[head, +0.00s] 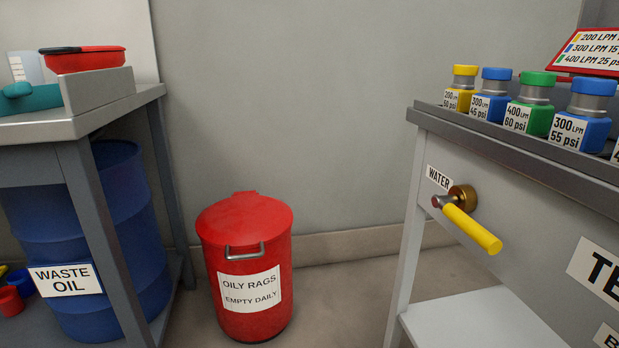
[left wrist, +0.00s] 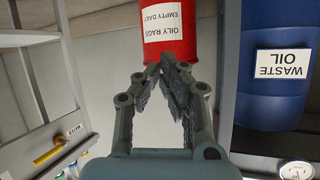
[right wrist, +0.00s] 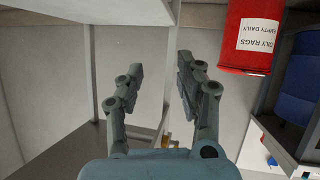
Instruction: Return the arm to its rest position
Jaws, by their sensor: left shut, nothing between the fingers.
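Neither of my grippers shows in the head view. My left gripper (left wrist: 168,66) shows in the left wrist view with its fingertips together and nothing held. The red oily-rags bin appears upside down beyond its tips. My right gripper (right wrist: 158,68) shows in the right wrist view with its fingers apart and nothing between them. A pale wall and the frame of a bench lie behind it. Most of both arms is out of view, so I cannot tell their full pose.
The red bin (head: 245,262) stands on the floor between two benches. A blue waste-oil drum (head: 130,215) is under the left bench. The right bench (head: 425,115) carries several coloured nozzles and a yellow-handled water valve (head: 470,225). Floor between bin and right bench is clear.

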